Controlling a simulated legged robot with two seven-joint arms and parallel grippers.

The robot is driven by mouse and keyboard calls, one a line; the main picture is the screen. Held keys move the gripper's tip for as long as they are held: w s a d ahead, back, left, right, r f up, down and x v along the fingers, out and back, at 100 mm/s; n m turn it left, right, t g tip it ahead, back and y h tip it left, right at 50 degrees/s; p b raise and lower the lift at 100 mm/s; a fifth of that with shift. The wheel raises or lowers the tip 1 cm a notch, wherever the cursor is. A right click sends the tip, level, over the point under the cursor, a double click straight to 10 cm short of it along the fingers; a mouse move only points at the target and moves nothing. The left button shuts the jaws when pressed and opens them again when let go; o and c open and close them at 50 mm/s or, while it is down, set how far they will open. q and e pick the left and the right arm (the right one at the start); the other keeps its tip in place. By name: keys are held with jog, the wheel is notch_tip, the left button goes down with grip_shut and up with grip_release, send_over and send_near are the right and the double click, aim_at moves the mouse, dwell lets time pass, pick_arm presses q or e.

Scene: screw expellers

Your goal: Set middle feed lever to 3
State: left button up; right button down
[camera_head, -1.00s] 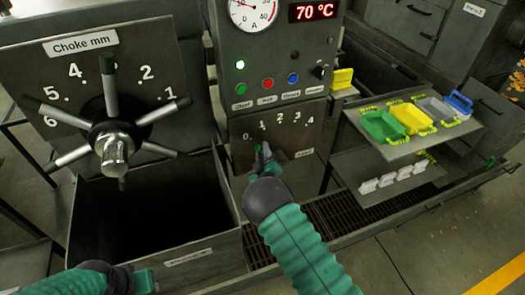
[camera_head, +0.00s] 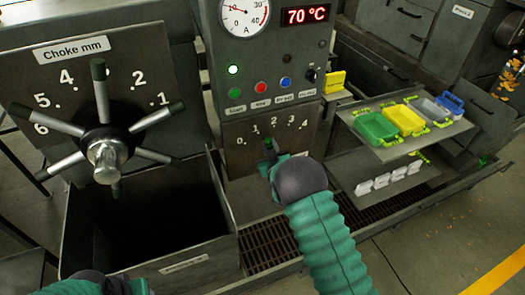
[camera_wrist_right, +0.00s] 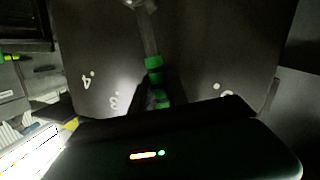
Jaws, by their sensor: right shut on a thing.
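The feed scale plate (camera_head: 295,142) carries the marks 0 to 4 below the control box. My right gripper (camera_head: 268,148) is in front of it, just below the 2. It is shut on the green-tipped feed lever (camera_wrist_right: 153,64), whose shaft shows in the right wrist view, running up from the gripper (camera_wrist_right: 158,100). There the lever lies beside the 3, with the 4 farther left and a blurred digit at right. The gripper hides most of the lever in the head view. My left gripper (camera_head: 140,287) is at the bottom left, partly cut off; its jaws are unclear.
A choke wheel (camera_head: 105,150) with several spokes stands at left above an open bin (camera_head: 190,262). Buttons (camera_head: 261,88) sit above the scale. A shelf (camera_head: 455,128) with coloured trays is at right. A floor grate (camera_head: 270,245) lies below.

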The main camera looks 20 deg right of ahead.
jog(key=d+m+y+b, duration=0.1)
jog(key=d+m, duration=0.2)
jog(key=d, duration=0.1)
jog(key=shift+d+m+g, duration=0.4)
jog(key=shift+w+d+f+m+y+b, duration=0.15)
jog(key=shift+d+m+y+b, duration=0.15)
jog(key=shift+d+m, duration=0.35)
jog(key=shift+s+d+f+m+y+b, duration=0.15)
jog(key=shift+d+m+y+b, duration=0.25)
jog(key=shift+d, duration=0.4)
jog(key=shift+w, duration=0.1)
jog(key=c, duration=1.3)
grip_release()
jog(key=b+v, duration=0.1)
jog(key=v, duration=1.5)
jog(key=shift+s+r, duration=0.2)
jog(key=shift+s, duration=0.05)
jog(key=shift+a, duration=0.1)
